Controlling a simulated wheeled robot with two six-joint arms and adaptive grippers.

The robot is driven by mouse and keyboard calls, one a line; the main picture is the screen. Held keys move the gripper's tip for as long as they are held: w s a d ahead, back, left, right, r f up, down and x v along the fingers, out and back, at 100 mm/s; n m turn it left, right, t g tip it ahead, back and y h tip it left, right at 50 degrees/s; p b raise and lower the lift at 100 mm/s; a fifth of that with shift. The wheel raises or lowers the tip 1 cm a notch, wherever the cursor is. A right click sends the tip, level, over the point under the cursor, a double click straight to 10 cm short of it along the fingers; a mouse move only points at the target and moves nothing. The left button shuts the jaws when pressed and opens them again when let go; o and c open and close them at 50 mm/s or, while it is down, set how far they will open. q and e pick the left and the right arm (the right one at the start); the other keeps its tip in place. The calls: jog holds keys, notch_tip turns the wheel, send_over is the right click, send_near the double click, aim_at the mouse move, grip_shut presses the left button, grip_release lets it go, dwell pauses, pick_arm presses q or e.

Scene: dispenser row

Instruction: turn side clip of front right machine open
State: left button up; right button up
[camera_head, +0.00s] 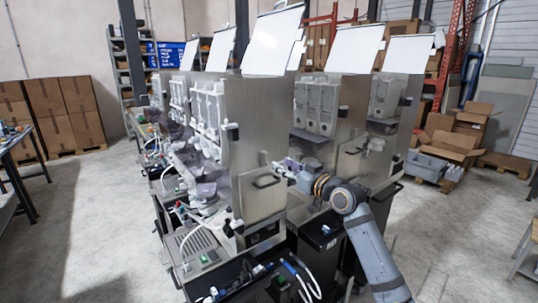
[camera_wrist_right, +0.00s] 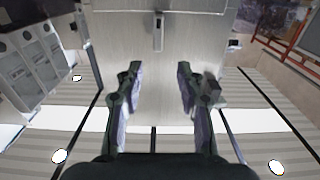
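The front machine is a tall metal-panelled dispenser (camera_head: 262,120) in the middle of the head view, with a side clip (camera_head: 232,133) at its panel's left edge. My right gripper (camera_head: 287,167) is beside this machine's right edge, partly blurred against the machines behind. In the right wrist view my right gripper (camera_wrist_right: 157,75) is open, its two fingers wide apart with nothing between them. A small upright clip (camera_wrist_right: 158,31) sits on a plain metal panel (camera_wrist_right: 210,50) beyond the fingertips, roughly centred between them. I cannot tell whether the fingers touch the panel. My left gripper is not in view.
More dispensers (camera_head: 328,105) stand close behind and to the right, with raised white lids. A handled front box (camera_head: 265,193) projects low on the front machine. Dark trays with cables (camera_head: 295,275) lie below. Cardboard boxes (camera_head: 462,145) stand at right. The floor at left is clear.

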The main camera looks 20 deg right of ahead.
aim_at(267, 156)
jog(key=p+x, duration=0.2)
jog(key=x, duration=0.5)
jog(key=shift+w+f, duration=0.2)
jog(key=shift+w, duration=0.2)
jog(key=shift+w+a, duration=0.1)
jog(key=shift+w, duration=0.2)
jog(key=shift+c, duration=0.2)
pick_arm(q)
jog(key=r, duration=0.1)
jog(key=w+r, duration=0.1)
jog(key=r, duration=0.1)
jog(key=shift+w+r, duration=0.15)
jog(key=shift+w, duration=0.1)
pick_arm(e)
jog(key=shift+f, duration=0.1)
grip_shut()
